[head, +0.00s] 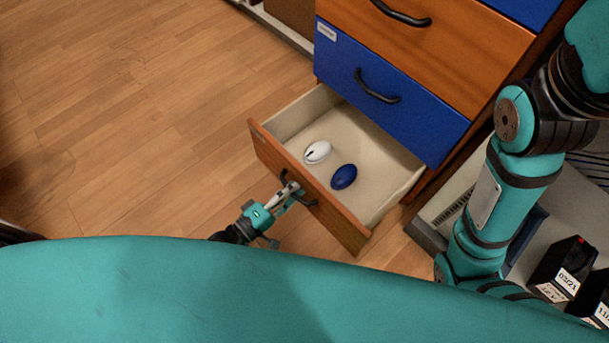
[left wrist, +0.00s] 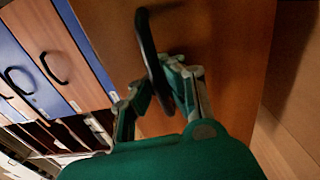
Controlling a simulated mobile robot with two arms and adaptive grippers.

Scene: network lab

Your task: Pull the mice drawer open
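The bottom drawer (head: 352,228), with an orange wooden front and a pale inside, stands well out from the cabinet in the head view. A white mouse (head: 317,152) and a dark blue mouse (head: 344,176) lie in it. My left gripper (head: 291,188) is at the drawer's black bar handle (head: 311,203). In the left wrist view my left gripper (left wrist: 160,82) has its fingers on both sides of the black handle (left wrist: 147,35), in front of the wooden front (left wrist: 230,60). The fingers partly hide the handle. My right gripper is out of view.
Above the open drawer are a shut blue drawer (head: 405,115) and a shut orange drawer (head: 460,45), each with a black handle. Black labelled boxes (head: 562,268) stand at the lower right. The wooden floor (head: 130,130) to the left is clear.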

